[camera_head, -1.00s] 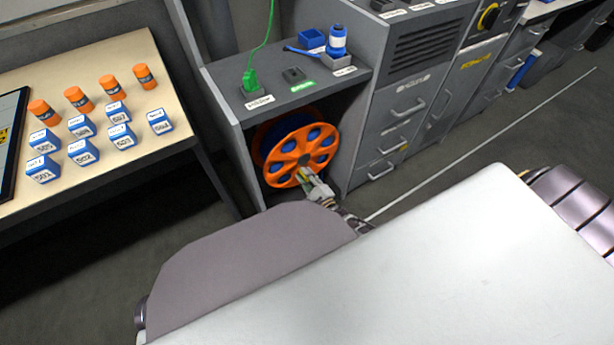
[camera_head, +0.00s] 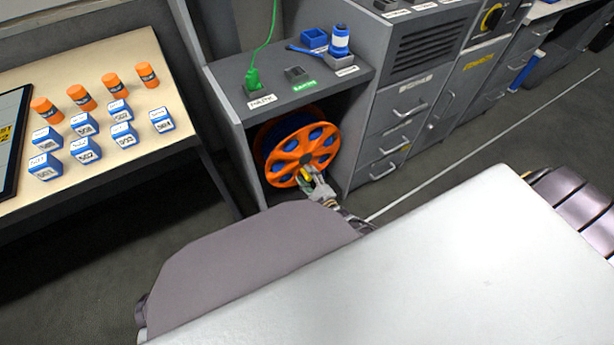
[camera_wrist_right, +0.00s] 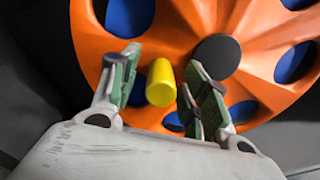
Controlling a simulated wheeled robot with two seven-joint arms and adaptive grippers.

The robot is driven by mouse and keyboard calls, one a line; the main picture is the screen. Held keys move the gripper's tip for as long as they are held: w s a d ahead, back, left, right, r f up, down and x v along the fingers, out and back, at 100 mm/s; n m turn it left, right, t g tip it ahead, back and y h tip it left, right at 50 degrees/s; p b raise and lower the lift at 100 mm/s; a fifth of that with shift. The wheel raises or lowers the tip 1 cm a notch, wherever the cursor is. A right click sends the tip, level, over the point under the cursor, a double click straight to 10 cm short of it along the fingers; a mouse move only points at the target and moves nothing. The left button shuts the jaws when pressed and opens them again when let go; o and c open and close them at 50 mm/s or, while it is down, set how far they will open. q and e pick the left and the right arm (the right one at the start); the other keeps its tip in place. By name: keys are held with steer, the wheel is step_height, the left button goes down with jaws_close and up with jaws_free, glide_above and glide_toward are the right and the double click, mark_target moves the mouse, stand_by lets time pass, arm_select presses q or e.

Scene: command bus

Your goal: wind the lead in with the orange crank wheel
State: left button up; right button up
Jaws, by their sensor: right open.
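The orange crank wheel (camera_head: 300,156) stands upright in the open bay under the grey counter, with a blue reel behind it. In the right wrist view the orange wheel (camera_wrist_right: 190,32) fills the upper part, with a dark hub. Its yellow handle (camera_wrist_right: 160,82) sticks out toward the camera. My right gripper (camera_head: 308,177) is at the wheel's lower part; in the wrist view its open fingers (camera_wrist_right: 157,88) stand on either side of the yellow handle, with gaps visible. The green lead (camera_head: 264,40) runs up from a green plug (camera_head: 253,79) on the counter. My left gripper is not in view.
The bay's side walls (camera_head: 226,140) stand close around the wheel. A table (camera_head: 120,72) with orange cylinders and blue-white blocks stands at left. Grey drawers (camera_head: 396,138) are at right.

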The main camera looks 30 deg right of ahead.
steer(key=s, duration=1.1)
steer(key=shift+s+d, duration=0.35)
steer(key=shift+d, duration=0.1)
